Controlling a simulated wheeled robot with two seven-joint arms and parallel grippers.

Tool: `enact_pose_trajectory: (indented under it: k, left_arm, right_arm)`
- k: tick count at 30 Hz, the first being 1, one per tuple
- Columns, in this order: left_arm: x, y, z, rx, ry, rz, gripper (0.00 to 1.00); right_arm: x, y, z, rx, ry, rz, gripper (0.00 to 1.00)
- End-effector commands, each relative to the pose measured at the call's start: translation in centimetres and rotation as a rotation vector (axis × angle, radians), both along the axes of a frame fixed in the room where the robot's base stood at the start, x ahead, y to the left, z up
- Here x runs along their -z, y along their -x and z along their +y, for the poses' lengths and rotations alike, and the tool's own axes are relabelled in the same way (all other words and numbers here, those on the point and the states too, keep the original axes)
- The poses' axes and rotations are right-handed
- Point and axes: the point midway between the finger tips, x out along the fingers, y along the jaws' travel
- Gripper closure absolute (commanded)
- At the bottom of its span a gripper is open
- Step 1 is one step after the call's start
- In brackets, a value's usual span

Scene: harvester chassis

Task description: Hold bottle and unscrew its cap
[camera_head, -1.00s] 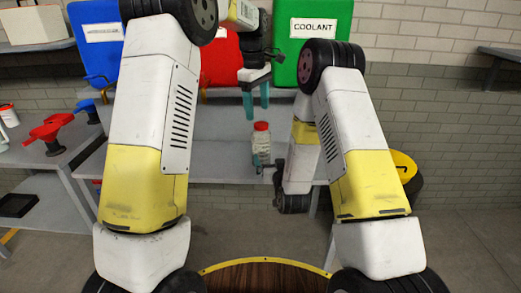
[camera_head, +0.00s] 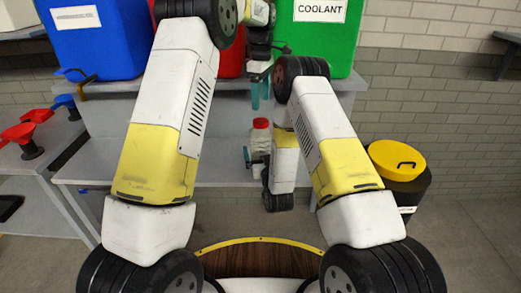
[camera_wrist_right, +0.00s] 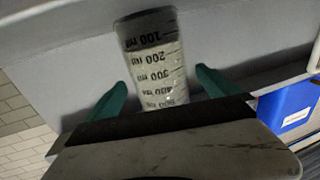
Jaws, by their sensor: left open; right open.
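A clear bottle (camera_head: 261,140) with a red cap (camera_head: 261,123) stands upright on the grey bench. My left gripper (camera_head: 260,92) is open above the cap, fingers pointing down, with a gap between fingertips and cap. My right gripper (camera_head: 248,157) is low by the bottle, partly hidden by its own arm. In the right wrist view, the bottle (camera_wrist_right: 155,58) with its ml scale shows between the two teal fingers of the open right gripper (camera_wrist_right: 163,88). A gap shows at its right side; contact on the left is unclear. The cap is out of that view.
Blue (camera_head: 95,40), red (camera_head: 228,60) and green (camera_head: 318,40) containers stand behind, the green one labelled COOLANT. Red funnels (camera_head: 30,130) sit on the left table. A black drum with a yellow lid (camera_head: 396,160) stands at right. Bench room left of the bottle is clear.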

Motion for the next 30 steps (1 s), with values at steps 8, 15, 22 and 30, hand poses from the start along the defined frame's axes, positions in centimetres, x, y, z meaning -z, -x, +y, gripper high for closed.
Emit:
enact_pose_trajectory:
  k: [8,15,22,30]
  left_arm:
    - [0.0,0.0,0.0,0.000,0.000,0.000,0.32]
    - [0.0,0.0,0.0,0.000,0.000,0.000,0.32]
    - [0.0,0.0,0.0,0.000,0.000,0.000,0.32]
    - [0.0,0.0,0.0,0.000,0.000,0.000,0.32]
  right_arm:
    - [0.0,-3.2,0.6,0.000,0.000,-0.001,0.00]
    - [0.0,-3.6,0.7,0.000,0.000,0.001,0.00]
    - [0.0,-3.6,0.7,0.000,0.000,0.001,0.24]
    - [0.0,-3.6,0.7,0.000,0.000,0.001,0.77]
